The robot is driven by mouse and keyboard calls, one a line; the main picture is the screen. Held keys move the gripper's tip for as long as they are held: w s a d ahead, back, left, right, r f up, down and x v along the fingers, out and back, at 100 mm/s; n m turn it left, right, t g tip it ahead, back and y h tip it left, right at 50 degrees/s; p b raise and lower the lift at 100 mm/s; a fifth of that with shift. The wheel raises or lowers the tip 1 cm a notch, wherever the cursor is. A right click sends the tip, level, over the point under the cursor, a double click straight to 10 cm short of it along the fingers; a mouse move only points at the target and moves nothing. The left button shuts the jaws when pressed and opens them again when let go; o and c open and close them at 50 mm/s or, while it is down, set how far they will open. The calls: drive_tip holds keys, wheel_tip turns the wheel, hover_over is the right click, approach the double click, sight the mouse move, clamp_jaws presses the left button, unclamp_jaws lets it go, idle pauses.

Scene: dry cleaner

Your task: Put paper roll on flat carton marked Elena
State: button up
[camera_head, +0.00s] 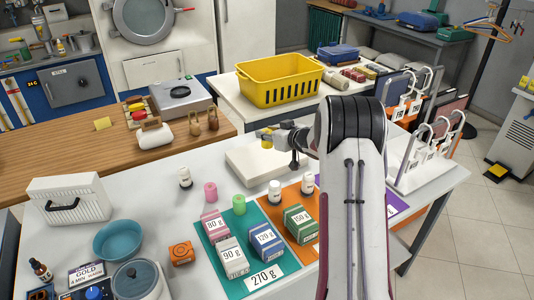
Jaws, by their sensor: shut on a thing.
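My gripper (272,138) reaches left from the arm, just above a flat white carton (238,162) on the white table. It is shut on a small yellow thing (266,133), too small and partly hidden to identify. I cannot tell whether that thing touches the carton. No name is readable on the carton, and my arm hides its right part. A white roll-like thing (155,136) lies on the wooden counter at left; I cannot tell whether it is the paper roll.
A yellow basket (279,94) stands on the table behind. White racks (420,150) stand at right. Some table left of the carton is clear.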

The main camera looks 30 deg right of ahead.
sight(271, 145)
drive_tip(key=shift+f, duration=2.3)
drive_tip(key=shift+f, duration=1.9)
drive_tip(key=shift+f, duration=0.1)
drive_tip(key=o, duration=1.1)
drive_tip(key=shift+s, duration=0.1)
drive_tip(key=shift+s+d+r, duration=0.1)
drive_tip(key=shift+s+r, duration=0.3)
drive_tip(key=shift+s, duration=0.1)
drive_tip(key=shift+v, duration=5.35)
